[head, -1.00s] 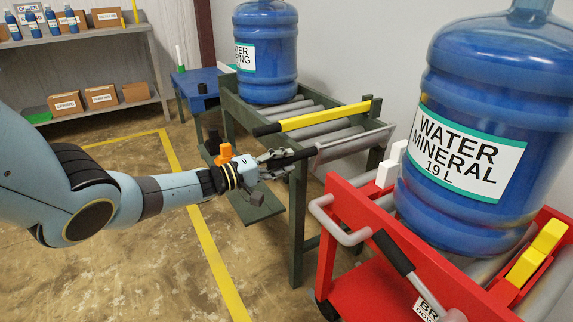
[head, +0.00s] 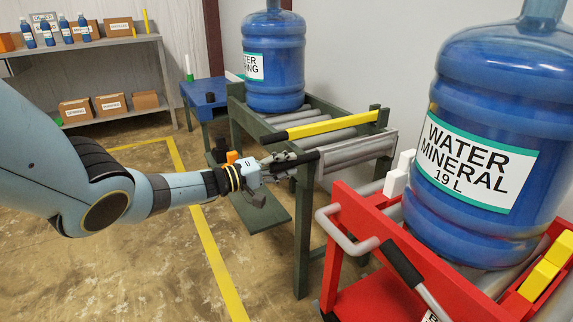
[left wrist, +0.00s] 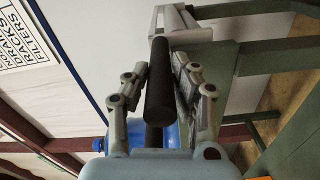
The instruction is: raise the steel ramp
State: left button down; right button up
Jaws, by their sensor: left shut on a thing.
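The steel ramp (head: 358,154) is a grey plate at the near end of the green roller stand (head: 306,220). Its broad face shows in the head view, and it stands steeply tilted. A black grip (head: 298,161) sticks out to the left from its upper edge. My left gripper (head: 292,164) is shut on this black grip. In the left wrist view the black grip (left wrist: 158,85) lies between the two fingers, with a grey metal part (left wrist: 187,25) beyond it. My right gripper is not in view.
A yellow bar (head: 325,126) crosses the stand's rollers, before a blue water jug (head: 272,75). A red cart (head: 380,272) with a larger jug (head: 470,225) stands close at the right, its grey handle (head: 340,240) near the ramp. Open floor (head: 130,270) lies front left.

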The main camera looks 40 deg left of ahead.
pick_arm(q)
jog(key=c, duration=1.1)
grip_release()
jog(key=shift+w+a+r, duration=0.1)
jog(key=shift+a+r, duration=0.15)
jog(key=shift+a, duration=0.1)
jog(key=shift+a+f, duration=0.1)
jog(key=shift+f, duration=0.15)
jog(key=shift+s, duration=0.5)
jog(key=v, duration=1.1)
jog(key=shift+a, duration=0.1)
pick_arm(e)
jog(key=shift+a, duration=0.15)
